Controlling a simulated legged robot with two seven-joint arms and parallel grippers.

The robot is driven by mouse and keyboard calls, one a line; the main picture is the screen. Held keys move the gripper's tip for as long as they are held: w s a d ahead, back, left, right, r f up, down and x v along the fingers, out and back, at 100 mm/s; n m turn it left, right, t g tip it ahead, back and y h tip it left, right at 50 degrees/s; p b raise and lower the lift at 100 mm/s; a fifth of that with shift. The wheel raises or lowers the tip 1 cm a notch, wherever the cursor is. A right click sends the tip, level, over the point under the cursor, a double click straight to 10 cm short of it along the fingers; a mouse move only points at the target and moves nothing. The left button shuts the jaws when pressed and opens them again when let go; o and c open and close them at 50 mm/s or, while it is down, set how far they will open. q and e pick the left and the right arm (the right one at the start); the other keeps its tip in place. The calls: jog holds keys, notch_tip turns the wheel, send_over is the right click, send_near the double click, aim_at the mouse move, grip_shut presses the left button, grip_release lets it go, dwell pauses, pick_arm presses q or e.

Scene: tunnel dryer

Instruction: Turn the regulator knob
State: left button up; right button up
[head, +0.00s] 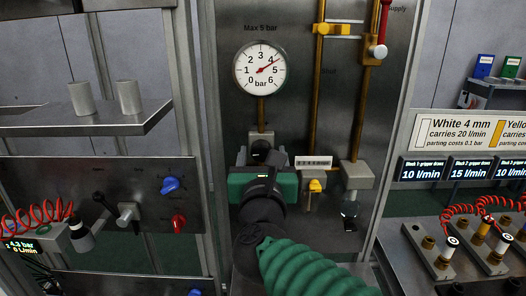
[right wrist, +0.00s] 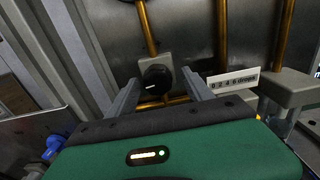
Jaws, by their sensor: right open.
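The regulator knob (right wrist: 155,78) is round and black with a white mark, on a grey block against the metal panel. In the head view the knob (head: 261,150) sits below the pressure gauge (head: 261,68), whose red needle points near 4 bar under the label "Max 5 bar". My right gripper (right wrist: 162,80) is open and empty. Its two fingers stand to the left and right of the knob, with visible gaps; how far the tips reach along it is unclear. The gripper's green body (head: 235,186) hides the area below the knob. My left gripper is out of view.
A strip scale (head: 313,162) and a yellow-topped fitting (head: 315,186) are just right of the knob. Brass pipes (head: 318,80) run up the panel. A red-handled valve (head: 379,50) is at upper right. A shelf with two grey cylinders (head: 129,97) is at left.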

jog(key=shift+s+a, duration=0.15)
jog(key=shift+c, duration=0.3)
jog(key=shift+a, duration=0.1)
jog(key=shift+c, duration=1.2)
jog(key=shift+w+a+f, duration=0.1)
jog(key=shift+w, duration=0.1)
jog(key=shift+c, duration=1.4)
jog(key=shift+d, duration=0.2)
grip_shut()
